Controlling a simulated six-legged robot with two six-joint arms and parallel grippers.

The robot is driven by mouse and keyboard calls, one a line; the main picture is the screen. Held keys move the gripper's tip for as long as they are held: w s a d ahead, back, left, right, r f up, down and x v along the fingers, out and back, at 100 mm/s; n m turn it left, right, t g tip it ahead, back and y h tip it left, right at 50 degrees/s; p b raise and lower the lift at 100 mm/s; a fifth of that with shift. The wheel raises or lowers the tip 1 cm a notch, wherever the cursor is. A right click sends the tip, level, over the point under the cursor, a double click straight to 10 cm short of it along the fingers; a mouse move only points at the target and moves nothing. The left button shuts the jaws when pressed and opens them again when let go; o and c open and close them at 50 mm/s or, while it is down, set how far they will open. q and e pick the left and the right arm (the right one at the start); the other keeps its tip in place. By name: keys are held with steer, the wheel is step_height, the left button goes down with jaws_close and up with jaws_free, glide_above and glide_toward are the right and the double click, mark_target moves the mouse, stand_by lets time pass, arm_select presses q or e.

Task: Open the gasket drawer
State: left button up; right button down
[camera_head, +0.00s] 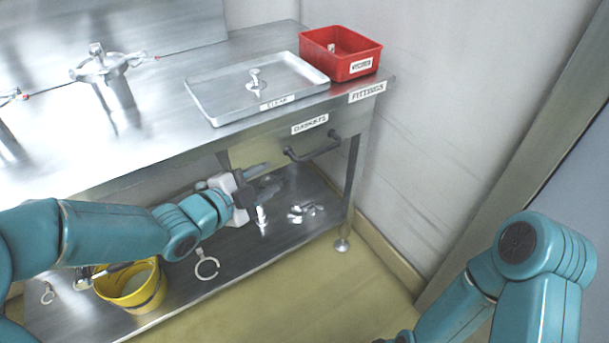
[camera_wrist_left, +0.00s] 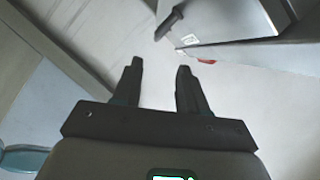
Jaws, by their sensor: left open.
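The gasket drawer (camera_head: 268,144) sits under the front edge of the steel bench, with a white label above a dark bar handle (camera_head: 314,148). Its front looks flush with the bench, so it appears closed. My left gripper (camera_head: 270,177) is open and empty, below and to the left of the handle, apart from it. In the left wrist view the handle (camera_wrist_left: 169,23) shows beyond the spread fingertips (camera_wrist_left: 160,66), a little to their right. My right arm shows at the lower right of the head view; its gripper is out of the picture.
A tray (camera_head: 204,101) and a red bin (camera_head: 318,45) stand on the bench. Small metal parts (camera_head: 305,211) lie on the lower shelf, with a yellow bucket (camera_head: 147,303) at left. A bench leg (camera_head: 350,185) stands right of the handle. The floor in front is clear.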

mark_target(309, 157)
arm_select(q)
steer(key=b+x, duration=0.2)
steer(key=x, duration=1.5)
steer(key=shift+s+d+b, duration=0.15)
steer(key=shift+b, duration=0.2)
arm_select(e)
steer(key=f, duration=0.3)
steer(key=shift+w+f, duration=0.2)
steer(key=shift+f, duration=0.2)
arm_select(q)
jaws_close()
